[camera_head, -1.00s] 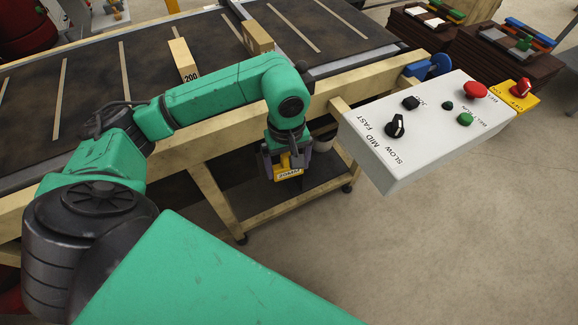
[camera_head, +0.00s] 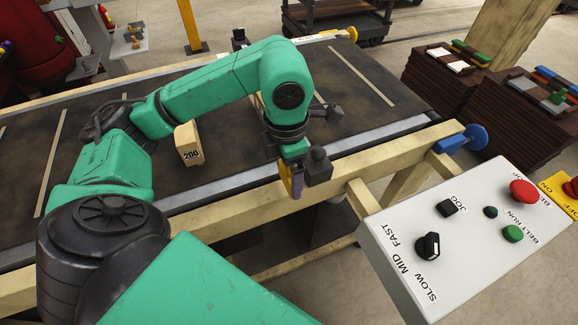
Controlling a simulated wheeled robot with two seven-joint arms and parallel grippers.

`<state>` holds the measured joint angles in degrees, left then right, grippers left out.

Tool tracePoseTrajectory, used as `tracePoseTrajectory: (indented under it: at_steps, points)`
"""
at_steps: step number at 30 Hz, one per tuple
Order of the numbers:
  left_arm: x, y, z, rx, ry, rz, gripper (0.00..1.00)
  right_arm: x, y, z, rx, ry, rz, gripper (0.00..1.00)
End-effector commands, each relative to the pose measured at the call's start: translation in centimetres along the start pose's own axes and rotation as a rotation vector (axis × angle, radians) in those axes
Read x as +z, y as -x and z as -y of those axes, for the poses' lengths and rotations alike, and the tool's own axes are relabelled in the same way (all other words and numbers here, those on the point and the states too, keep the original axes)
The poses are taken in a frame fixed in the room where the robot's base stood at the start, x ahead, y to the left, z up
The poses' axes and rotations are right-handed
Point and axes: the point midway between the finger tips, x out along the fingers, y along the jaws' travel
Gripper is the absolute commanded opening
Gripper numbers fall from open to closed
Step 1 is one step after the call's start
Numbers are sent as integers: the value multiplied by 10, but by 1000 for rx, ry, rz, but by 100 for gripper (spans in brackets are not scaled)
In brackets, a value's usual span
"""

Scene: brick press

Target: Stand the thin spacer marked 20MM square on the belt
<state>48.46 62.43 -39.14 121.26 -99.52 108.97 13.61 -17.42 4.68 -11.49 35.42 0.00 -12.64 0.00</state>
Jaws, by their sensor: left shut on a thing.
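My left gripper (camera_head: 305,172) hangs in front of the belt's near edge, above the wooden frame rail. It is shut on a thin piece (camera_head: 291,180) that shows a yellow edge and a purple-dark face. The piece is partly hidden by the gripper, and I cannot read any marking on it now. The dark belt (camera_head: 235,178) runs behind my left arm. A pale wooden block marked 200 (camera_head: 188,146) stands on the belt, left of the gripper. My right gripper is not in view.
A white control box (camera_head: 465,235) with a speed knob and red and green buttons is at the right. Stacks of brown boards (camera_head: 525,125) stand behind it. A wooden rail (camera_head: 235,207) and metal strip edge the belt. Bare belt lies around the 200 block.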

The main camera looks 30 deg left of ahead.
Motion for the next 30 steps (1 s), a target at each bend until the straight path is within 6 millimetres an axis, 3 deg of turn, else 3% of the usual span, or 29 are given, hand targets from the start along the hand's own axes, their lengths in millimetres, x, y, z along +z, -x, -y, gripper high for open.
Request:
tracePoseTrajectory:
  at_steps: [5,17,30]
  points:
    - [0,-2,-7,2,3,0,36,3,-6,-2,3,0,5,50]
    - [0,-1,-56,1,3,0,36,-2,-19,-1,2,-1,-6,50]
    - [-1,1,-110,0,2,1,36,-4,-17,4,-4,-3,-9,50]
